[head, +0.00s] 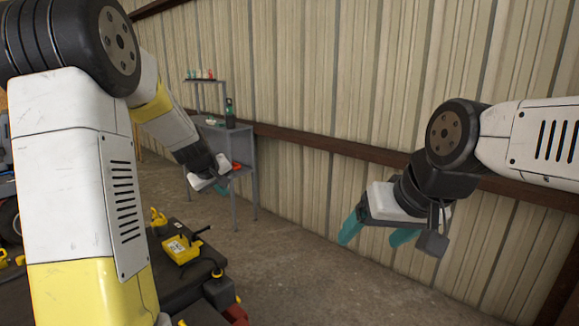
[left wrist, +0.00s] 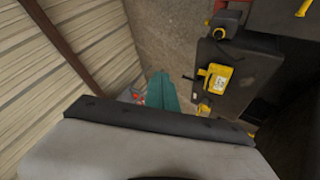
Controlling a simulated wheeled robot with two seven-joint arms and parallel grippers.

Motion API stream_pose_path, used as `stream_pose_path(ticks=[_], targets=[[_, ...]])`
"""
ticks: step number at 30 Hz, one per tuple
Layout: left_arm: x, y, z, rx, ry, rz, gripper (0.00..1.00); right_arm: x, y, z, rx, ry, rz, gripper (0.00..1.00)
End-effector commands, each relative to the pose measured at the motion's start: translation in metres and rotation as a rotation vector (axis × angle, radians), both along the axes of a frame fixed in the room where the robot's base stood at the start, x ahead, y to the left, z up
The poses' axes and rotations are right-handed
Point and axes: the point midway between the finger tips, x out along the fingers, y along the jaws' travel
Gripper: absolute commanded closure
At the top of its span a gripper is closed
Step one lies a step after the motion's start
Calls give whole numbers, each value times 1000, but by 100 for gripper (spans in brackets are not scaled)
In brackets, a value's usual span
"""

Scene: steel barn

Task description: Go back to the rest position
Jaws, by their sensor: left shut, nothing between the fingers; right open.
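My left gripper (head: 221,186) hangs in the air in front of the grey shelf stand in the head view, left of centre. Its teal fingers are shut with nothing between them, and they also show in the left wrist view (left wrist: 161,92). My right gripper (head: 378,233) is at the right of the head view, in front of the ribbed wall. Its two teal fingers are spread apart and empty, pointing down. Neither gripper touches anything that I can see.
A grey shelf stand (head: 243,148) with a dark bottle (head: 230,114) stands against the wall. A dark bench (head: 182,291) with yellow tools (head: 181,249) is at the lower left, partly hidden by my left arm. The concrete floor (head: 310,285) between is clear.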

Motion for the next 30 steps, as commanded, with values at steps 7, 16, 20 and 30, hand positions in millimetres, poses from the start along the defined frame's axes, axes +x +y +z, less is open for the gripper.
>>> stream_pose_path(ticks=[7,16,20,30], targets=[[-127,-42,72,46,10,-244,100,0,0,0,0,0,0,21],[-278,-63,88,201,40,-488,100,0,0,0,0,0,0,21],[-317,-63,81,256,56,-541,100,0,0,0,0,0,0,21],[-337,-61,75,291,68,-571,100,0,0,0,0,0,0,21]])
